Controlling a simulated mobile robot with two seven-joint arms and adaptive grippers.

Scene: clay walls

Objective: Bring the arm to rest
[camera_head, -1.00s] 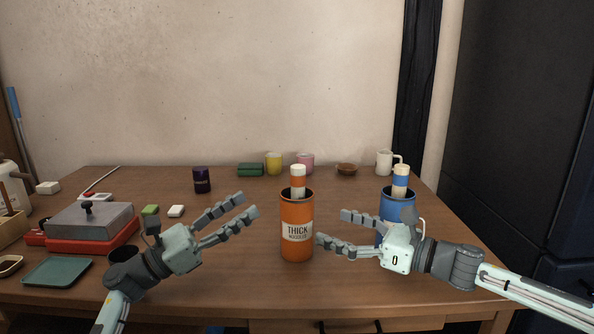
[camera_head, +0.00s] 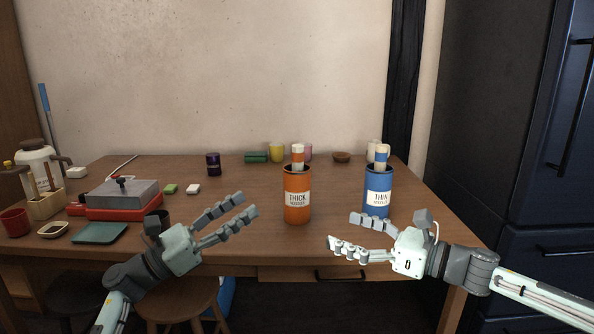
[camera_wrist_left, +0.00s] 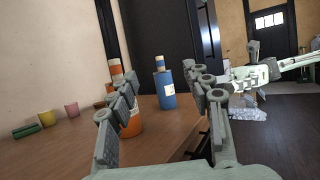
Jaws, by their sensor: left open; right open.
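My left gripper (camera_head: 250,204) is open and empty, in front of the table's near edge at the left of the head view. My right gripper (camera_head: 342,232) is open and empty, in front of the near edge at the right. An orange can (camera_head: 297,208) labelled THICK stands upright on the table between them, with an orange-and-white marker (camera_head: 298,156) in it. A blue can (camera_head: 378,197) labelled THIN stands to its right, behind my right gripper, with a blue-and-white marker (camera_head: 382,157) in it. The left wrist view shows the orange can (camera_wrist_left: 131,126) and blue can (camera_wrist_left: 165,90) beyond the open fingers.
The wooden table (camera_head: 255,185) is clear in its middle. A red-and-grey box (camera_head: 118,197), a green tray (camera_head: 99,233) and a white jug (camera_head: 38,160) are at the left. Cups and a bowl (camera_head: 342,157) line the back. A stool (camera_head: 180,297) stands below my left gripper.

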